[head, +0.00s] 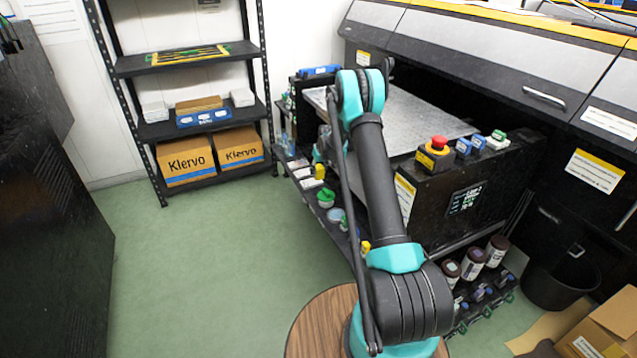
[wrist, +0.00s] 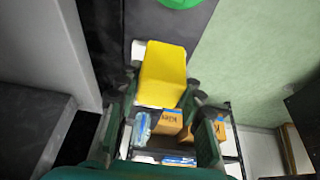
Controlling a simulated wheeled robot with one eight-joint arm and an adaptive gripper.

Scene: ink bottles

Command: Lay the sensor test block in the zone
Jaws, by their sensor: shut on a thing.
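A yellow block (wrist: 165,73), which I take to be the sensor test block, sits between the two dark fingers of my gripper (wrist: 163,90) in the wrist view. The fingers are shut on its sides. In the head view the yellow block (head: 320,171) shows small beside the printer's left side, over a dark low shelf (head: 343,228). My gripper (head: 318,152) is mostly hidden there behind my arm. White patches show beside the block in the wrist view; I cannot tell whether one marks the zone, or whether the block touches the surface below.
A green-capped bottle (head: 326,196) stands close to the block on the low shelf, with another yellow item (head: 365,246) farther along. The printer (head: 460,185) is to the right. A rack (head: 190,130) with Klervo boxes stands behind. Green floor (head: 220,260) is open at left.

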